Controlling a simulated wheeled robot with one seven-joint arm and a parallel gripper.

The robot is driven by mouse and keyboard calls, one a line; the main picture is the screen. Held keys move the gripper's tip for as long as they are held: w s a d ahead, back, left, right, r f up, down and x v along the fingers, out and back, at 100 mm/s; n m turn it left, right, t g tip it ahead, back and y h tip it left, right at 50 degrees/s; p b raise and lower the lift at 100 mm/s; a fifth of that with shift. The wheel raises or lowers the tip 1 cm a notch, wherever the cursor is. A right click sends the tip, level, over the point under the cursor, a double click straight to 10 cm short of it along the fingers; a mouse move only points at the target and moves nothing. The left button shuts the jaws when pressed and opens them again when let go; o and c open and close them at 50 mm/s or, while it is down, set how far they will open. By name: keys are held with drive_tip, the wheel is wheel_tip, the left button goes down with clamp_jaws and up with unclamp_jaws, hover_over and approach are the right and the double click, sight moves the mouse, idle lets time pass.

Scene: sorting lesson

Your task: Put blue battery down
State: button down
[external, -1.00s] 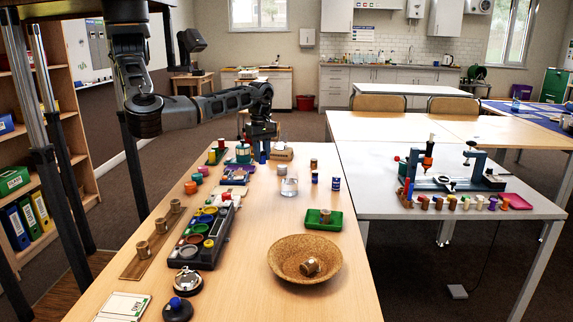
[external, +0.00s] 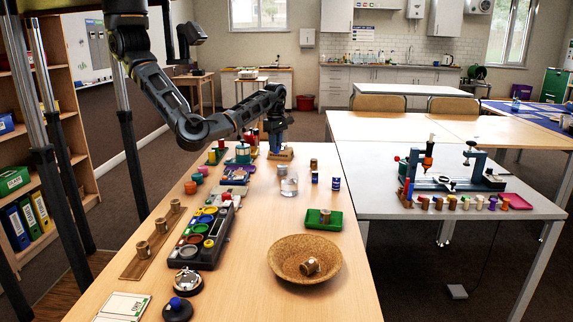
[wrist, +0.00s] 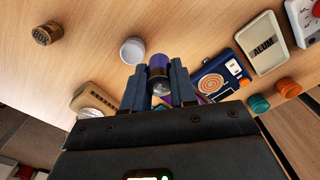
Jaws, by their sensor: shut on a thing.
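My gripper (wrist: 158,76) is shut on a blue battery (wrist: 159,64), seen between the two fingers in the wrist view. The battery has a dark blue-purple side and a paler end. In the external view my gripper (external: 276,143) is at the far end of the long wooden table, by a small wooden block (external: 284,154). The battery cannot be made out there. Whether it touches the table is unclear.
A white round piece (wrist: 132,50) lies close to the battery.

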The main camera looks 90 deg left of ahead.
hover_over(282, 166)
wheel_tip(282, 166, down, 4)
drive_tip(key=shift+a+r, duration=0.1)
drive_tip(key=shift+r, duration=0.15)
drive_tip(key=shift+f+p, duration=0.4)
drive_tip(key=shift+f, duration=1.6)
drive_tip(key=shift+f, duration=0.2)
drive_tip(key=c, duration=0.9)
unclamp_jaws()
drive_tip(key=shift+r, duration=0.1)
wheel_tip(282, 166, up, 12)
drive_tip(key=shift+r, duration=0.15)
